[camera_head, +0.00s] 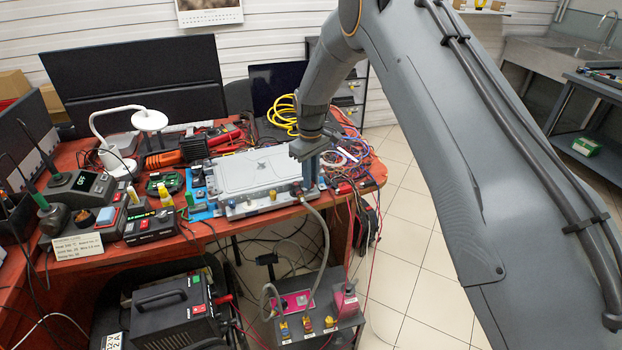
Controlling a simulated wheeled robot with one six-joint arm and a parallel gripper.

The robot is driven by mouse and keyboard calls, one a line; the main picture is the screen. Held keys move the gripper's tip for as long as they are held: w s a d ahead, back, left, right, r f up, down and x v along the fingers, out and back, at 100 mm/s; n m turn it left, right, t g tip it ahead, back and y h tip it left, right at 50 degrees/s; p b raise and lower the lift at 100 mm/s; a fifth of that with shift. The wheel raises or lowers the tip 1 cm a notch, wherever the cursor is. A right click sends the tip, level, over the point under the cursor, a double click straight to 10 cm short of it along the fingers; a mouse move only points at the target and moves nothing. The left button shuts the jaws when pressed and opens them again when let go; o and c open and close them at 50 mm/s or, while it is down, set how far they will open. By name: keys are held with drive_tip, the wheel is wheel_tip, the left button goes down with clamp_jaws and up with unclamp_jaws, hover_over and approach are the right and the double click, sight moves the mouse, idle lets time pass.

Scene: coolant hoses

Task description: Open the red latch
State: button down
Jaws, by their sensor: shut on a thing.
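A grey flat-lidded unit (250,172) lies on the orange-red bench. A grey coolant hose (318,215) runs from the unit's front right corner down to a machine below. A small dark red piece (297,188), which looks like the red latch, shows at the hose end. My gripper (310,174) points down at the unit's right end, right beside this piece. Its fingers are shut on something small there. The fingertips and the held part are too small and partly hidden to make out fully.
Tools, meters and a white lamp (150,120) crowd the bench to the left. Yellow cable (283,115) and loose wires lie behind and right of my gripper. A machine with pink parts (305,310) stands below. The tiled floor (410,240) at right is clear.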

drive_tip(key=c, duration=2)
unclamp_jaws()
drive_tip(key=shift+r+b, duration=1.05)
drive_tip(key=shift+r, duration=2.9)
